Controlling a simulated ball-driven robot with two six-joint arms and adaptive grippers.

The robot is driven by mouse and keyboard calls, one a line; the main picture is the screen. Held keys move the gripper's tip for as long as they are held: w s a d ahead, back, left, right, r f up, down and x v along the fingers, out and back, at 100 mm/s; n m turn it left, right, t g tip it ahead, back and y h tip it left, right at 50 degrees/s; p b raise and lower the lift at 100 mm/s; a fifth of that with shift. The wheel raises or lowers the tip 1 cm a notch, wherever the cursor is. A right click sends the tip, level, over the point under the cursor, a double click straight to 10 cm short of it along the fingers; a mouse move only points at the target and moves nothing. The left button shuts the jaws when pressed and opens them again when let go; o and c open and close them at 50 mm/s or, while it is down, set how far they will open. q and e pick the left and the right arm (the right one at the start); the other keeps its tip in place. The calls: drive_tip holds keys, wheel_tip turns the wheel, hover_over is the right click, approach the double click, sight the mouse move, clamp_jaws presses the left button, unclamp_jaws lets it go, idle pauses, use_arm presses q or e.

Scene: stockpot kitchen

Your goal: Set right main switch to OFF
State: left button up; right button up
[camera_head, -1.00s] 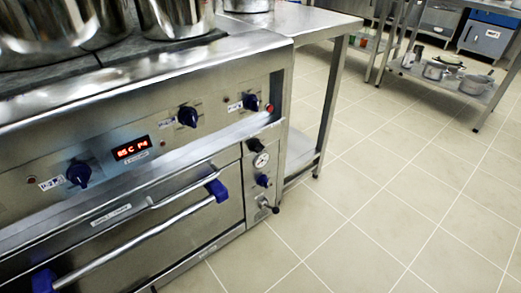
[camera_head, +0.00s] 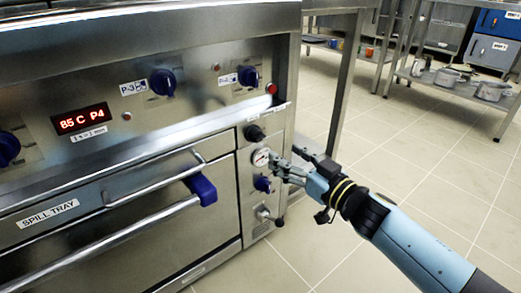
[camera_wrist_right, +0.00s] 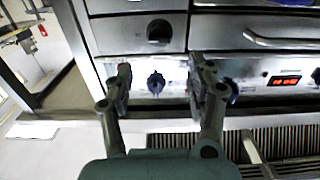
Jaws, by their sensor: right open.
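The front panel carries a blue knob (camera_head: 248,77) beside the P-4 label at the upper right. A black knob (camera_head: 254,133) sits lower, above a round gauge (camera_head: 261,157) and a smaller blue knob (camera_head: 263,184). Labels near the black knob are too small to read, so I cannot tell which one is the right main switch. My right gripper (camera_head: 288,162) is open, its fingers overlapping the gauge's right side in the picture. In the right wrist view a blue knob (camera_wrist_right: 155,83) shows between the two spread fingers. Nothing is held. My left gripper is not in view.
A red display (camera_head: 80,119) and the P-3 knob (camera_head: 163,82) are farther left on the panel. A red button (camera_head: 271,88) sits at the panel's right end. Tiled floor lies open at right; a shelf (camera_head: 460,86) holds pots.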

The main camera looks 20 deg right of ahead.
sight(262, 138)
drive_tip(key=b+x, duration=0.2)
drive_tip(key=x, duration=0.7)
drive_tip(key=shift+w+a+f+b, duration=0.1)
drive_tip(key=shift+w+b, duration=0.25)
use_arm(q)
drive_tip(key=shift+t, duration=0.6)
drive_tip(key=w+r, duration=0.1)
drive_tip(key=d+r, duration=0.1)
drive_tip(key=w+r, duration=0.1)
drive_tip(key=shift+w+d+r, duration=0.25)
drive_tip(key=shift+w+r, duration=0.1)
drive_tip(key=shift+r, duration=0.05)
use_arm(e)
drive_tip(key=shift+w+a, duration=0.1)
drive_tip(key=shift+w, duration=0.3)
drive_tip(key=shift+c, duration=0.4)
drive_tip(key=c, duration=1)
